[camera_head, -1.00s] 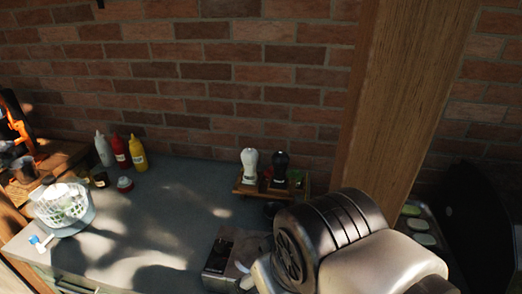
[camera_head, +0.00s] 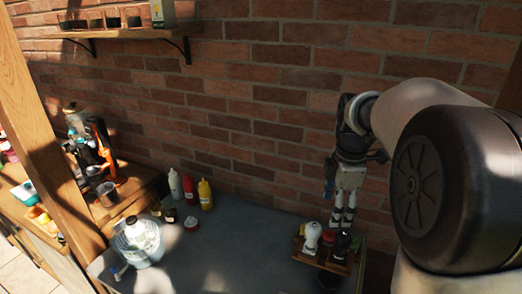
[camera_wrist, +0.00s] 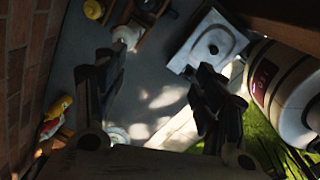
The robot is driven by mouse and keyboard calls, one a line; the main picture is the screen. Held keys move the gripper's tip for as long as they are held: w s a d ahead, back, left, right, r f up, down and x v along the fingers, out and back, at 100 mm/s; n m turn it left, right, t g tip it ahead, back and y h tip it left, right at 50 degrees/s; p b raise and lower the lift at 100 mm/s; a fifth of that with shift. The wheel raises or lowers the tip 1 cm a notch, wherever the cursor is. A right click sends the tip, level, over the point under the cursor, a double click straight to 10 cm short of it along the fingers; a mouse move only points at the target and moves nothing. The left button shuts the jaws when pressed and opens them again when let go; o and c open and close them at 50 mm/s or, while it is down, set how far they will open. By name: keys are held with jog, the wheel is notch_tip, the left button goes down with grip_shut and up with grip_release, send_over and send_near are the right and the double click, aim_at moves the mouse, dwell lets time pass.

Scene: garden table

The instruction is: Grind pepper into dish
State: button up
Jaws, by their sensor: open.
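A dark mill (camera_head: 342,245) and a white mill (camera_head: 312,238) stand upright side by side in a wooden caddy (camera_head: 345,269) at the right of the grey counter. A small dark round dish (camera_head: 328,282) shows partly in front of the caddy. My gripper (camera_head: 343,222) hangs fingers down above and apparently behind the mills; its exact distance from them is unclear. In the wrist view my gripper (camera_wrist: 155,72) is open with nothing between its fingers. A white mill head (camera_wrist: 126,37) shows beyond the left finger; I cannot make out the dark mill there.
White, red and yellow bottles (camera_head: 205,194) and small jars stand at the counter's back left. A glass bowl (camera_head: 138,240) is at the left. The brick wall is close behind my gripper. The counter's middle (camera_head: 235,245) is clear.

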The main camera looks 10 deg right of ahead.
aim_at(345, 234)
jog(key=w+d+f+n+g+p, duration=0.1)
jog(key=w+d+n+p, duration=0.35)
jog(key=d, duration=0.35)
jog(key=f, duration=1.1)
jog(key=f+b, duration=0.1)
jog(key=f, duration=0.5)
jog(key=shift+s+a+f, duration=0.1)
jog(key=shift+s, duration=0.15)
jog(key=c, duration=1.1)
